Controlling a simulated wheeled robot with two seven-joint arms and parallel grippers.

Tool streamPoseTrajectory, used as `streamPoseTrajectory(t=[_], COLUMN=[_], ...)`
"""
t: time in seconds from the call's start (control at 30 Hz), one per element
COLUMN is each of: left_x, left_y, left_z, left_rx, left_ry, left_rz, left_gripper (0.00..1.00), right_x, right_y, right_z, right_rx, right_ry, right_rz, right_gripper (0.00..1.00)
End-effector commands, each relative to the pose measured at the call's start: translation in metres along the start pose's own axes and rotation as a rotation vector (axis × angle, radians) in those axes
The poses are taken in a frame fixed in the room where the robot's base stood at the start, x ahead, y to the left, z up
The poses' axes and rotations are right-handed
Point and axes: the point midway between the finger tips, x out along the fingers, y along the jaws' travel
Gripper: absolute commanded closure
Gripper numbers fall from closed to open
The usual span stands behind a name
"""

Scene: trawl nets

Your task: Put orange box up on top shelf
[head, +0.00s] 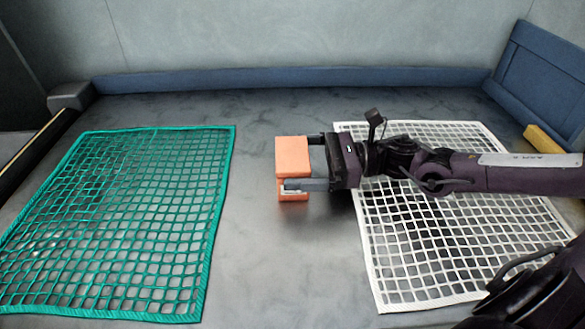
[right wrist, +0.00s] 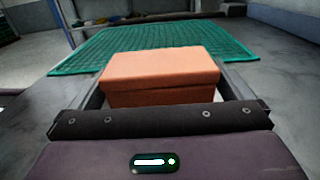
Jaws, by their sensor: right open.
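The orange box (head: 292,156) is on the dark table between the two nets in the head view. In the right wrist view the orange box (right wrist: 160,72) lies straight ahead, between the fingers. My right gripper (head: 297,161) reaches in from the right, with one finger at the box's far side and one along its near side. It is open around the box; whether the fingers touch it I cannot tell. The right gripper also shows in the wrist view (right wrist: 160,98). My left gripper is not in view. No shelf can be made out in the head view.
A green net (head: 125,220) lies flat on the left of the table, a white net (head: 440,235) on the right under my right arm. A blue ledge (head: 290,78) runs along the back. A yellow block (head: 545,144) is at the right edge. The table's front middle is clear.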

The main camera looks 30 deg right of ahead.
Motion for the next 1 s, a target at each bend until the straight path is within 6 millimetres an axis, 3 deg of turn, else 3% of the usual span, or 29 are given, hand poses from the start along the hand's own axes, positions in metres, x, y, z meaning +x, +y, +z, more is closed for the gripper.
streamPoseTrajectory(t=[0.2, 0.53, 0.87, 1.0], left_x=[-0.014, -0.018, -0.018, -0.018], left_y=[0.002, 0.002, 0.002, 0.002], left_z=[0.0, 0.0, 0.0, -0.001], left_rx=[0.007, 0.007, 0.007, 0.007], left_ry=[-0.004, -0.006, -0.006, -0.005], left_rz=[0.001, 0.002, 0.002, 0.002], left_gripper=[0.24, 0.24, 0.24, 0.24], right_x=[0.026, 0.031, 0.031, 0.031], right_y=[0.001, 0.001, 0.001, 0.001], right_z=[0.001, 0.001, 0.001, 0.001], right_rx=[0.0, -0.001, -0.002, -0.001], right_ry=[-0.005, 0.0, -0.001, -0.001], right_rz=[0.0, 0.0, 0.0, 0.0], right_gripper=[0.0, 0.0, 0.42, 0.42])
